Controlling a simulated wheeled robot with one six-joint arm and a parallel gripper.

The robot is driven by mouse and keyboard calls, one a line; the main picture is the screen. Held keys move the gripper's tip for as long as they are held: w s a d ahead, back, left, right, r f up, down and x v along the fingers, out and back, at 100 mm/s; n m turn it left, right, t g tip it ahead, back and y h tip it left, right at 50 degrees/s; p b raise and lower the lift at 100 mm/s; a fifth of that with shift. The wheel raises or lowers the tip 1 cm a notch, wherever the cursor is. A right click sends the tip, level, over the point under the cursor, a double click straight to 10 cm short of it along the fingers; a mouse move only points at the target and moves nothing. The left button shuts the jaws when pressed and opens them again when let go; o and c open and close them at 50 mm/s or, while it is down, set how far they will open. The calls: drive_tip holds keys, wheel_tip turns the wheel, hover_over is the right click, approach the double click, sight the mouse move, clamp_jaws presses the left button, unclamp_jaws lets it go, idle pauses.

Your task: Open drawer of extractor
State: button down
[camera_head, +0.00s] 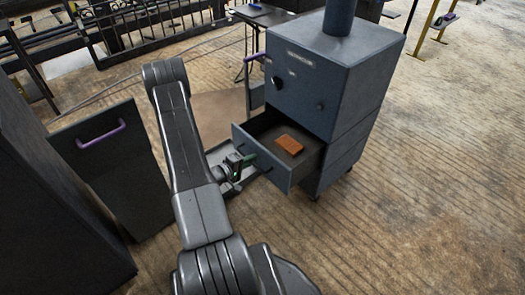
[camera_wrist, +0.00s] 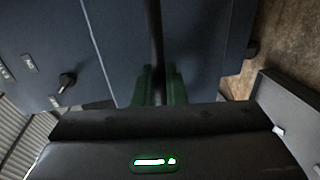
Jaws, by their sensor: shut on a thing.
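The extractor (camera_head: 318,80) is a blue-grey cabinet with a pipe on top, standing right of the middle in the head view. Its drawer (camera_head: 264,158) is pulled out toward the left and shows an open inside. An orange-brown block (camera_head: 289,144) lies in the drawer. My gripper (camera_head: 246,160) is at the drawer's front. In the wrist view my gripper's green fingers (camera_wrist: 158,88) are shut on a dark bar, the drawer handle (camera_wrist: 155,40), which runs up the picture. The drawer front hides most of the handle in the head view.
A dark panel with a purple handle (camera_head: 101,134) stands at the left, beside a tall dark cabinet (camera_head: 45,180). A black railing (camera_head: 150,25) runs along the back. Wooden floor (camera_head: 420,170) is clear to the right of the extractor.

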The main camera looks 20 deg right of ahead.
drive_tip(key=shift+f+v, duration=0.2)
drive_tip(key=shift+v, duration=0.75)
drive_tip(key=shift+f+v, duration=0.2)
drive_tip(key=shift+v, duration=0.7)
drive_tip(key=c, duration=1.6)
unclamp_jaws()
drive_tip(key=shift+a, duration=0.1)
drive_tip(key=p+v, duration=0.3)
drive_tip(key=v, duration=1)
drive_tip(key=shift+s+a, duration=0.25)
drive_tip(key=shift+a, duration=0.1)
